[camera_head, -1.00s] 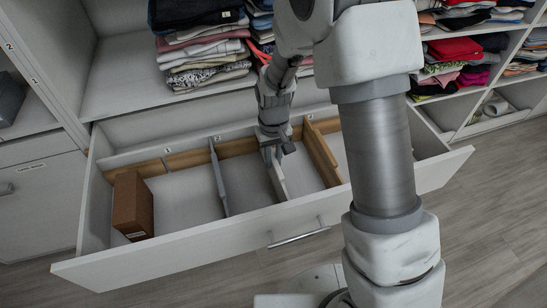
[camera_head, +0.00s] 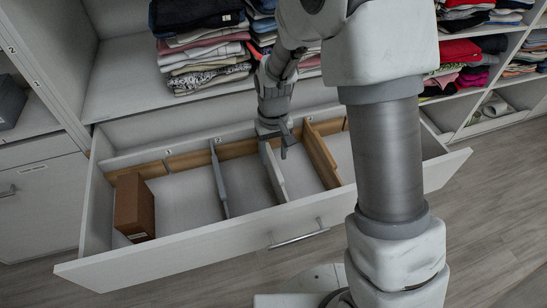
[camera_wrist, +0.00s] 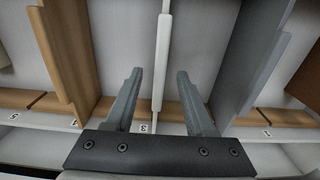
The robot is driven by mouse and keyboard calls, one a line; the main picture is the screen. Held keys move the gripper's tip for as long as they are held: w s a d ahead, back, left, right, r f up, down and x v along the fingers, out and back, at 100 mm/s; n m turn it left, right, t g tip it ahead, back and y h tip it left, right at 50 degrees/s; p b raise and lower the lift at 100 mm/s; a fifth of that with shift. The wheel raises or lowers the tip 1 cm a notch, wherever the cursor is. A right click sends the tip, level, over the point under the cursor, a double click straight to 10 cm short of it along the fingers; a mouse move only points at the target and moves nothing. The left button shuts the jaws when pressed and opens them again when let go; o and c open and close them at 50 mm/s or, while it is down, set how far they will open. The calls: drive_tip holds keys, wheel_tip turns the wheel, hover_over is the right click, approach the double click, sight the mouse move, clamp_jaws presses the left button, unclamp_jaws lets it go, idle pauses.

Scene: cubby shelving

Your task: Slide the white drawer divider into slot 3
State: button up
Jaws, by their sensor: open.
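The white divider (camera_head: 274,172) stands upright across the open drawer (camera_head: 190,252), between a grey divider and a wooden one. In the wrist view the white divider (camera_wrist: 163,62) runs down the middle, and its end is at the wooden slotted rail (camera_wrist: 178,112) beside the label 3 (camera_wrist: 143,128). My gripper (camera_head: 284,146) is above the divider's far end. In the wrist view my gripper (camera_wrist: 158,78) is open, one finger on each side of the divider with a clear gap to both. Whether the divider is fully seated is hard to tell.
The grey divider (camera_head: 219,178) stands to the left and the wooden divider (camera_head: 322,155) to the right. A brown box (camera_head: 133,207) sits in the drawer's left end. Folded clothes (camera_head: 205,55) lie on the shelf above the drawer. The drawer's middle-left compartment is empty.

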wheel_tip(320, 180, up, 14)
drive_tip(key=p, duration=0.3)
drive_tip(key=shift+p, duration=0.4)
drive_tip(key=shift+f, duration=0.15)
drive_tip(key=s+d+r+m+t, duration=0.1)
drive_tip(key=s+d+r, duration=0.2)
drive_tip(key=r, duration=0.3)
drive_tip(key=s+d+r+t, duration=0.2)
drive_tip(key=s+d+r, duration=0.2)
drive_tip(key=r, duration=0.1)
drive_tip(key=s+d+r+m+t, duration=0.1)
drive_tip(key=s+d+r, duration=0.2)
drive_tip(key=s, duration=0.3)
drive_tip(key=s+d+r+m+t, duration=0.1)
drive_tip(key=s+d+r+t, duration=0.15)
drive_tip(key=s, duration=0.35)
wheel_tip(320, 180, up, 16)
drive_tip(key=p, duration=1.7)
drive_tip(key=shift+w+r+g, duration=0.15)
drive_tip(key=shift+w+g, duration=0.05)
drive_tip(key=shift+g, duration=0.25)
